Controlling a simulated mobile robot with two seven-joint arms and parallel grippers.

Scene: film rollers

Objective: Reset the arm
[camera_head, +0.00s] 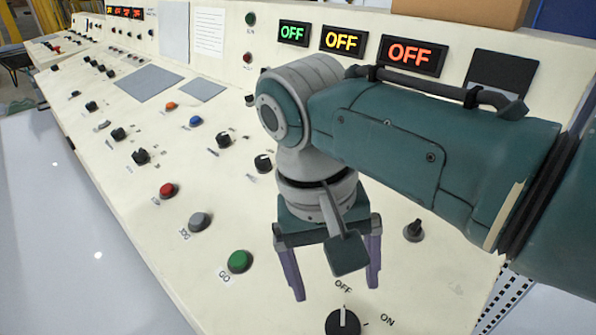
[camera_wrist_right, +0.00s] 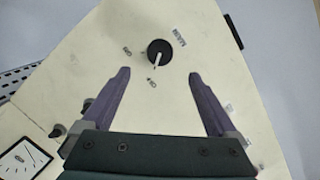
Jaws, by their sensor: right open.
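My right arm comes in from the right in the head view, over the cream control panel (camera_head: 140,210). My right gripper (camera_head: 336,290) is open and empty, its two purple fingers spread apart. It is above the panel near a black rotary knob (camera_head: 343,322) with OFF and ON labels. In the right wrist view, my right gripper (camera_wrist_right: 163,75) points toward a black knob (camera_wrist_right: 160,52) that lies ahead of and between the fingertips, apart from both. My left gripper does not show.
The panel carries a green GO button (camera_head: 240,261), a grey button (camera_head: 200,221), a red button (camera_head: 168,190) and several black knobs. Displays above read OFF, including a red one (camera_head: 413,54). Cardboard boxes (camera_head: 460,12) sit behind the panel. A pale surface (camera_head: 60,240) at left is clear.

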